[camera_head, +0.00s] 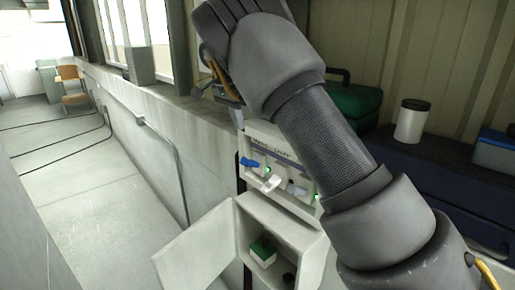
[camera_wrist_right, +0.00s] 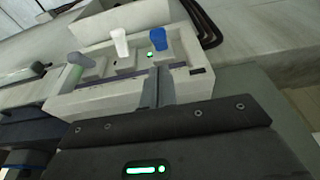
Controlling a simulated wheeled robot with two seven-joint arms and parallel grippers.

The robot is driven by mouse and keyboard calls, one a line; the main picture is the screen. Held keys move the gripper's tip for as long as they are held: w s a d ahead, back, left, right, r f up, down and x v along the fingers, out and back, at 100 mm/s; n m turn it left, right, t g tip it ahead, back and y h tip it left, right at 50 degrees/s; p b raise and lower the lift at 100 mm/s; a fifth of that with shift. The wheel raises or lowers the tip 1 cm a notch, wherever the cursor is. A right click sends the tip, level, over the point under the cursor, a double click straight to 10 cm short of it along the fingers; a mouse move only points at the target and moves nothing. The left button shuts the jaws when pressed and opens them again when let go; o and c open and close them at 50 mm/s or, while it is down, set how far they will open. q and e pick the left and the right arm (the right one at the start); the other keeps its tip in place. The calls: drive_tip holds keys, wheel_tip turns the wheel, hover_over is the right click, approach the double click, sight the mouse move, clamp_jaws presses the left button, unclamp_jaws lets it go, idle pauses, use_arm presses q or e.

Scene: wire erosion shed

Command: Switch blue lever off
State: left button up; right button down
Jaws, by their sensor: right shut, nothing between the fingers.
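The blue lever (camera_head: 250,162) sticks out at the left end of a white switch panel (camera_head: 262,142), beside a white lever (camera_head: 271,183) and a grey lever (camera_head: 297,189). In the right wrist view the blue lever (camera_wrist_right: 158,38) stands at the right of the row, beyond my fingers, with a small green light at its base. My right gripper (camera_head: 238,122) is above the panel, partly hidden by its own arm. Its fingers (camera_wrist_right: 161,84) are shut and empty, apart from the blue lever as far as I can tell. My left gripper is out of view.
Below the panel is an open white box (camera_head: 243,239) with its door swung left and a green-and-white item (camera_head: 263,251) inside. At right are a green case (camera_head: 353,104), a white cup (camera_head: 411,121) and a dark blue case (camera_head: 455,170).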

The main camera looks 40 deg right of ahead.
sight(246, 158)
drive_tip(key=p+x, duration=0.3)
drive_tip(key=x, duration=0.5)
drive_tip(key=shift+d+f, duration=0.25)
drive_tip(key=shift+f, duration=0.05)
drive_tip(key=shift+d+f+p, duration=0.2)
drive_tip(key=shift+f+p, duration=0.1)
drive_tip(key=shift+f, duration=0.5)
